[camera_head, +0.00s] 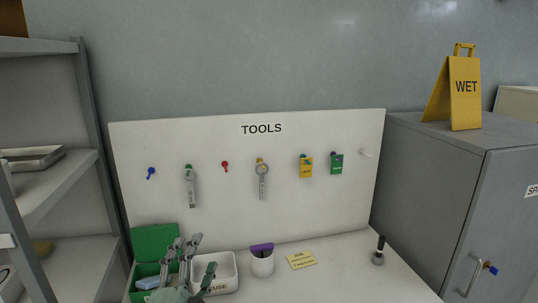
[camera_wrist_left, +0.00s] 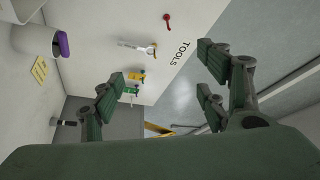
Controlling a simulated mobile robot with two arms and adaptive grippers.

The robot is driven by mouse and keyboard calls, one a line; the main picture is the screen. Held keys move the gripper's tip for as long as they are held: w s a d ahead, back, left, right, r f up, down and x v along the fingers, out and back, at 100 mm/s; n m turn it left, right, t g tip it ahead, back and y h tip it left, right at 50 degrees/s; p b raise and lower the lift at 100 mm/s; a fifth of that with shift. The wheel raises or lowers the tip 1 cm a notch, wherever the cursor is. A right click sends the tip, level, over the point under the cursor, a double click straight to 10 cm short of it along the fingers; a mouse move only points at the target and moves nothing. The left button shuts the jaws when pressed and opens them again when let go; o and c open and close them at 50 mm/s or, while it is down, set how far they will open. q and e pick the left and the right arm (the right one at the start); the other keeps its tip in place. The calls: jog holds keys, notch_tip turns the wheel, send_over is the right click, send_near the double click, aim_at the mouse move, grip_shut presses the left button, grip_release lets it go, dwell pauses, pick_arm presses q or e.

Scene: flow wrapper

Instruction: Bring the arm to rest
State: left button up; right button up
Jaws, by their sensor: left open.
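My left gripper (camera_head: 197,254) is low in the head view, in front of a white bin (camera_head: 228,275) and a green open box (camera_head: 155,240). Its fingers point up toward the tool board. In the left wrist view the gripper (camera_wrist_left: 160,82) is open, with its green-padded fingers spread wide and nothing between them. The fingers hide parts of the box and bin; whether they touch either cannot be told. My right gripper is in neither view.
A white TOOLS board (camera_head: 325,215) carries hanging tools and tags. A purple-topped white cup (camera_head: 262,265), yellow note (camera_head: 302,260) and dark-handled tool (camera_head: 378,252) are on the bench (camera_head: 350,280). Grey shelves (camera_head: 85,120) stand left; a grey cabinet (camera_head: 440,190) stands right.

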pick_arm(q)
jog(key=s+a+f+n+g+y, duration=0.3)
jog(key=s+a+f+n+g, duration=0.15)
jog(key=s+f, duration=0.35)
jog(key=s+a+f+n+g+y, duration=0.25)
jog(key=s+f+n+g, duration=0.3)
jog(key=f, duration=0.45)
jog(key=s+d+f+n+g+h, duration=0.1)
jog(key=s+f+g, duration=0.25)
jog(key=s, duration=0.65)
jog(key=s+d+f+n+g+h, duration=0.2)
jog(key=s+f+g, duration=0.15)
jog(key=s, duration=0.65)
notch_tip(320, 180, down, 29)
jog(key=s+g, duration=0.1)
jog(key=s, duration=0.2)
jog(key=s+a+f+g, duration=0.1)
jog(key=s+a+f, duration=0.2)
jog(key=s+f, duration=1.1)
jog(key=shift+s+a+m+y, duration=0.2)
jog(key=shift+s+m+y, duration=0.15)
jog(key=shift+s, duration=0.55)
